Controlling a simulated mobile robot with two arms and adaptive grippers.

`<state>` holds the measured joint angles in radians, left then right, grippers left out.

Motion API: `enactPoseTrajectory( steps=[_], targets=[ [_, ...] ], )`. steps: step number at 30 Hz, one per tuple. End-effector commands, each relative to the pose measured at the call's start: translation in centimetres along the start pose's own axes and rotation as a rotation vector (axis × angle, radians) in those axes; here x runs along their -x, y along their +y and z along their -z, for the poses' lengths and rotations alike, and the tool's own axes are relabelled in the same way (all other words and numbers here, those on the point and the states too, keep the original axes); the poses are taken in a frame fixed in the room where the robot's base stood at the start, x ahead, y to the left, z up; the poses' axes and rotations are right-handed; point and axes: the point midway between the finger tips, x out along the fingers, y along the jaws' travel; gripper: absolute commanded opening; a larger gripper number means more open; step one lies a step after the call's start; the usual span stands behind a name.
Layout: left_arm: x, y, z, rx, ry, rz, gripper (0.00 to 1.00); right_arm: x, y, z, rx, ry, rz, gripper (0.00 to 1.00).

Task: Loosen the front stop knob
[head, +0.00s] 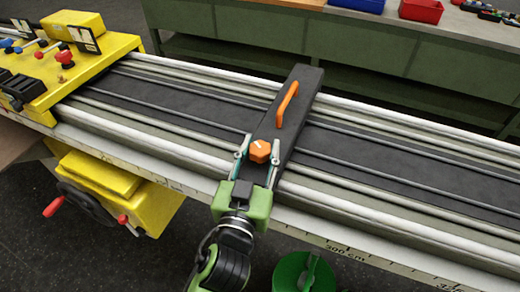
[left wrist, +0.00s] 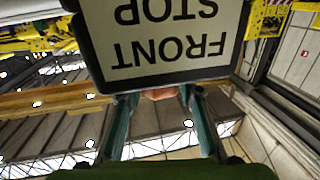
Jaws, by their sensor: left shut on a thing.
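The front stop (head: 291,117) is a dark bar lying across the rails, with an orange handle (head: 287,103) on its top. The orange front stop knob (head: 260,150), with a white mark on it, sits at its near end. My green left gripper (head: 257,154) has one finger on each side of the knob and is shut on it. In the left wrist view a thin part of the knob (left wrist: 160,93) shows between the fingers (left wrist: 163,103), under an upside-down "FRONT STOP" plate (left wrist: 170,35). The rest of the knob is hidden there. My right gripper is not in view.
The rails (head: 400,170) run left to right, with a scale along the near edge. A yellow machine (head: 95,60) with colored knobs stands at left. A green round object (head: 303,272) is below the rails. A bench (head: 330,40) with bins stands behind.

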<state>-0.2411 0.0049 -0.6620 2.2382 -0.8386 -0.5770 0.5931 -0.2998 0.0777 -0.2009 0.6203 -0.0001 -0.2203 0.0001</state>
Motion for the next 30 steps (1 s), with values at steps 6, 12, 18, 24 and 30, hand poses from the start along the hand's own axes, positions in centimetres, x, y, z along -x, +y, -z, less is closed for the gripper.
enactPoseTrajectory(
  steps=[6, 12, 18, 24, 30],
  targets=[
    [-0.1, -0.1, 0.2, -0.002, 0.005, 0.001, 0.42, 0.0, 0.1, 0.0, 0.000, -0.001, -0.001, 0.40],
    [0.0, -0.1, 0.1, 0.000, 0.003, 0.000, 0.52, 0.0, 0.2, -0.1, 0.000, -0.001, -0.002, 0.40],
    [0.0, 0.0, 0.3, 0.001, 0.004, 0.000, 0.52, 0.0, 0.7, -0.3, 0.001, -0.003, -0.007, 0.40],
    [-0.1, 0.0, 3.0, 0.004, 0.010, -0.001, 0.52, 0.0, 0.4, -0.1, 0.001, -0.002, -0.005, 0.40],
    [-0.1, -0.1, 6.9, 0.005, 0.009, 0.001, 0.52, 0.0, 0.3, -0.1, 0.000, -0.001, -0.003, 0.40]
  ],
)
